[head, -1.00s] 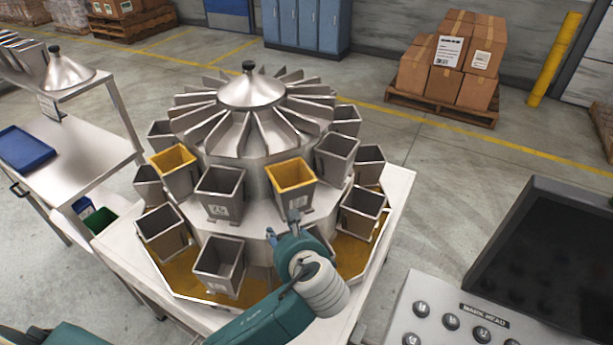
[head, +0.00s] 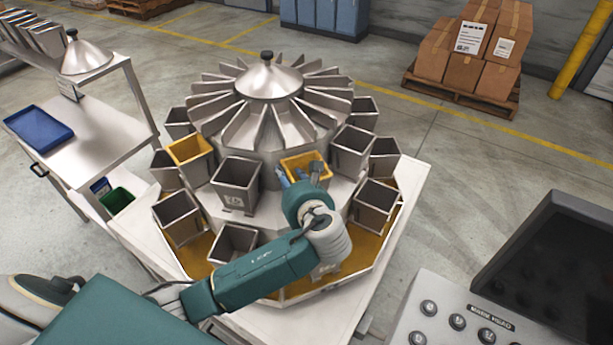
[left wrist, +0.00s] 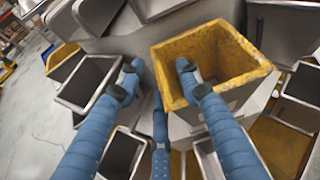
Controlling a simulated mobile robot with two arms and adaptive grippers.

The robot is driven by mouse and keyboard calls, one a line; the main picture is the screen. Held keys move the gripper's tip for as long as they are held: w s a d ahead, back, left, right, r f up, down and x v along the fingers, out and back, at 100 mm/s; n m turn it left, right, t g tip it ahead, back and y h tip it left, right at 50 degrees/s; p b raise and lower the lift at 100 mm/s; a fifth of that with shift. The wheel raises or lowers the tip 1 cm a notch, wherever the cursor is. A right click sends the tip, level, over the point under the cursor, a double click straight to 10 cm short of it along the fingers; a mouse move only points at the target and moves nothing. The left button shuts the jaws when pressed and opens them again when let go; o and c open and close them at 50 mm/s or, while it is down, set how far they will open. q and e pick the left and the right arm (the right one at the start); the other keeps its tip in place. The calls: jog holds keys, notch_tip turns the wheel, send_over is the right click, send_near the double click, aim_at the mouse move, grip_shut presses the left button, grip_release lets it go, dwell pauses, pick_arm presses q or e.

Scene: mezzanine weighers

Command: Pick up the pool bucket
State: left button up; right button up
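A grey bucket with a worn yellow rim (head: 303,163), which I take for the pool bucket, hangs in the upper ring at the weigher's front right. It also fills the middle right of the left wrist view (left wrist: 228,92). My left gripper (head: 302,174) is at this bucket, partly covering its front. In the left wrist view its blue fingers (left wrist: 160,70) are spread: one reaches over the bucket's opening, the others are outside its left wall. I see no firm grip. A second yellow-rimmed bucket (head: 190,152) hangs further left. My right gripper is out of view.
Grey buckets crowd close on both sides, such as the upper left one (head: 236,184) and upper right one (head: 351,149). Lower buckets (head: 178,216) sit beneath. The steel cone (head: 268,80) rises behind. A control console (head: 445,312) stands at the right front.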

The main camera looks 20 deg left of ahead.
pick_arm(q)
jog(key=shift+x, duration=0.95)
jog(key=shift+s+d, duration=0.1)
grip_shut()
jog(key=shift+r, duration=0.1)
